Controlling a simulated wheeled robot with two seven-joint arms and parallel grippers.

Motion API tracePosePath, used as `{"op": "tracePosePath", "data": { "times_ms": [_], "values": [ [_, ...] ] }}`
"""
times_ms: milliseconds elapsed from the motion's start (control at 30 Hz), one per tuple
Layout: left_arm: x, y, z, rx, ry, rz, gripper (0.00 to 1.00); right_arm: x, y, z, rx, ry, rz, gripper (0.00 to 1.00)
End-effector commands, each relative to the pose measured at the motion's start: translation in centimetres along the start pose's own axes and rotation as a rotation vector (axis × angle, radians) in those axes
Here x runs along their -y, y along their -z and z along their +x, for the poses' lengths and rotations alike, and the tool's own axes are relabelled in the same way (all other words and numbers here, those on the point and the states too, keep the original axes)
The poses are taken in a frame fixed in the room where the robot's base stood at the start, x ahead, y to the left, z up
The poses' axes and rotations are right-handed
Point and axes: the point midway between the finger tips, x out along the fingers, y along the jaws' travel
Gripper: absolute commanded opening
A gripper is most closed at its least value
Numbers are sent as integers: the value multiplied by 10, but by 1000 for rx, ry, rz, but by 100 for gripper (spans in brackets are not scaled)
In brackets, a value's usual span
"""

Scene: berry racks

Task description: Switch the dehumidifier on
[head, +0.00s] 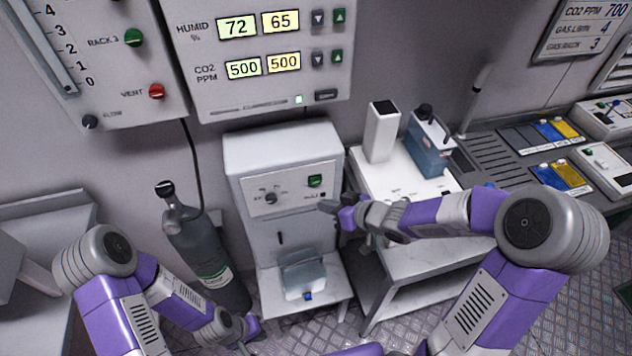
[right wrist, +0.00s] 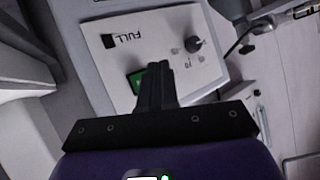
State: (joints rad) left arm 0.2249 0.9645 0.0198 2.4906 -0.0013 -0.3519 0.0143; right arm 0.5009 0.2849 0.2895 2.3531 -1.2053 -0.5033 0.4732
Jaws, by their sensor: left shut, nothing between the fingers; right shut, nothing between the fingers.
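The dehumidifier (head: 282,148) is the white box-shaped unit at the centre of the head view. Its front panel has a dark knob (head: 271,198) and a green switch (head: 315,181), with a label reading FULL below the switch. My right gripper (head: 326,205) is shut and empty, just in front of the panel near its right edge. In the right wrist view the closed fingers (right wrist: 157,68) partly cover the green switch (right wrist: 133,82); I cannot tell whether they touch it. My left gripper (head: 252,325) is shut and empty, low near the floor, below the gas cylinder.
A grey gas cylinder (head: 196,250) stands left of the dehumidifier. A clear water container (head: 303,278) sits on its lower shelf. A white table (head: 372,180) to the right holds a white box and a blue bottle. A wall controller (head: 220,75) hangs above, reading humidity 72 and 65.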

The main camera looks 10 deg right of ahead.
Motion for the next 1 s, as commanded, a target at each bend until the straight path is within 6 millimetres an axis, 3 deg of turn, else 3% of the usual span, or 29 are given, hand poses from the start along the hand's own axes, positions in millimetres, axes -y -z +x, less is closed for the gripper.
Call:
{"op": "tracePosePath", "data": {
  "times_ms": [400,1000],
  "values": [
    [-5,0,-12,0,0,0,0,-20,21,28,1,0,1,0],
    [-5,0,-12,0,0,0,0,-21,21,29,0,0,0,0]
  ]
}}
